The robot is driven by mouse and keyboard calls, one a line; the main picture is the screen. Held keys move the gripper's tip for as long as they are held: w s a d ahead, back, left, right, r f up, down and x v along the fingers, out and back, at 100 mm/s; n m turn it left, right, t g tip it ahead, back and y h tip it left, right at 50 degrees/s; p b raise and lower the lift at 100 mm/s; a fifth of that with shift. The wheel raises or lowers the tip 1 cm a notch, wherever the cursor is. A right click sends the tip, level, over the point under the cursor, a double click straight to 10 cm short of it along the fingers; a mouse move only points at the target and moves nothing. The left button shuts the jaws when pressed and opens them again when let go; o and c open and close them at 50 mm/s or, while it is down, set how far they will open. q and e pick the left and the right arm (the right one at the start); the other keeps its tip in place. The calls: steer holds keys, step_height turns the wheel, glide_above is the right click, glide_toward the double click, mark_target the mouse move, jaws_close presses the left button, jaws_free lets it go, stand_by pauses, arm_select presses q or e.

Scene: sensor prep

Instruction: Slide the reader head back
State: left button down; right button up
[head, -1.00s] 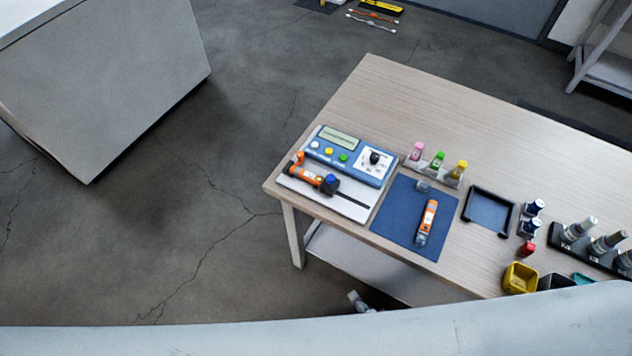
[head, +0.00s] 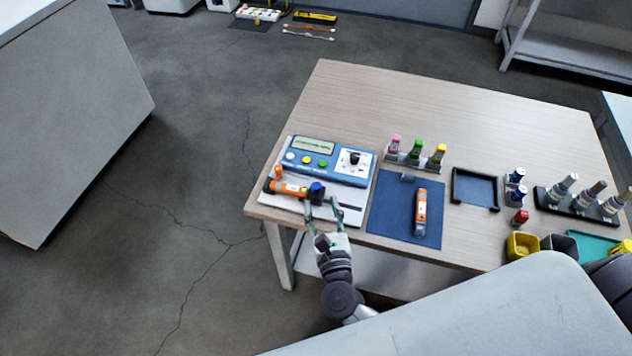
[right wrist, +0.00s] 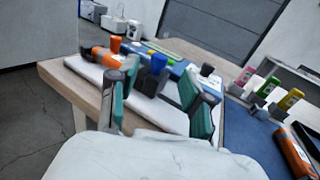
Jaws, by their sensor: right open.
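The reader head is a dark block with a blue knob (head: 317,188) at the right end of an orange sensor body (head: 288,188), which lies on the white plate (head: 345,198) of a blue calibration device (head: 325,166). My right gripper (head: 322,203) is open at the near side of the plate, its fingers pointing at the block. In the right wrist view the blue-knobbed block (right wrist: 153,75) shows beyond and between the two open fingers (right wrist: 157,98); I cannot tell whether either touches it. My left gripper is not in view.
A blue mat (head: 392,225) with an orange sensor (head: 421,212) lies right of the device. A rack of capped bottles (head: 415,158), a dark tray (head: 474,188) and small bins (head: 522,245) stand farther right. The table's back half is clear.

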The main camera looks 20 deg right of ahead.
mark_target(318, 190)
steer(key=w, duration=0.4)
steer(key=w+p, duration=0.1)
steer(key=w, duration=0.1)
steer(key=shift+w+d, duration=0.25)
steer(key=shift+d, duration=0.1)
jaws_close()
